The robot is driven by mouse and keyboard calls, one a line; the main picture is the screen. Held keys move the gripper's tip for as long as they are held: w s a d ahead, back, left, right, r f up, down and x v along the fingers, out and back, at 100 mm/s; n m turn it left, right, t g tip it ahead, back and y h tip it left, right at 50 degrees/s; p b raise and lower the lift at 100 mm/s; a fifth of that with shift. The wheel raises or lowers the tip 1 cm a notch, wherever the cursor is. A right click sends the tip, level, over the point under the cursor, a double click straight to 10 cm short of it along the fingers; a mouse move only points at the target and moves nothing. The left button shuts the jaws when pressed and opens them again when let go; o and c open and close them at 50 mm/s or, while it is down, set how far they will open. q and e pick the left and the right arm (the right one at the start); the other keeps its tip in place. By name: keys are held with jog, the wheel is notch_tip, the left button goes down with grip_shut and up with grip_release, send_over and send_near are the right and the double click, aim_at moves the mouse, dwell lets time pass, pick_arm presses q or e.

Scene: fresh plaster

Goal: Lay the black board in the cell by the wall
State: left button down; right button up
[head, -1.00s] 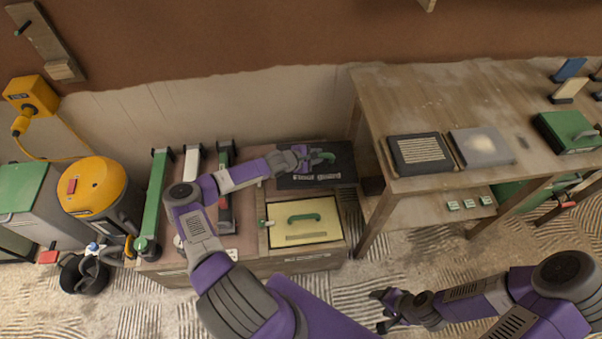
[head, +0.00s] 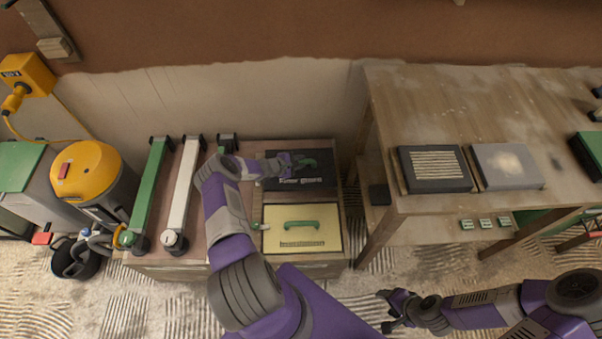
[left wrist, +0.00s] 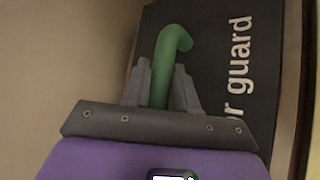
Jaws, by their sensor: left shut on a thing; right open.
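The black board (head: 322,171) lies flat at the back right of the low wooden chest, in the cell by the wall. White lettering runs along its front, and part of it reads "r guard" in the left wrist view (left wrist: 268,85). My left gripper (head: 303,163) is shut on the board's green handle (left wrist: 170,60). The board looks within the cell's rim; whether it rests on the bottom I cannot tell. My right gripper (head: 388,310) is open and empty, low over the floor in front of the workbench.
A yellow board (head: 303,239) with a green handle fills the cell in front. Long green (head: 149,190) and white (head: 182,195) tools lie at the chest's left. The workbench (head: 440,110) stands close to the right, bearing a black block and a grey block.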

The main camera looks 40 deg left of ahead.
pick_arm(q)
notch_tip(320, 180, down, 6)
jog(key=b, duration=0.2)
jog(key=shift+b, duration=0.4)
jog(key=shift+r, duration=0.15)
jog(key=c, duration=0.9)
grip_release()
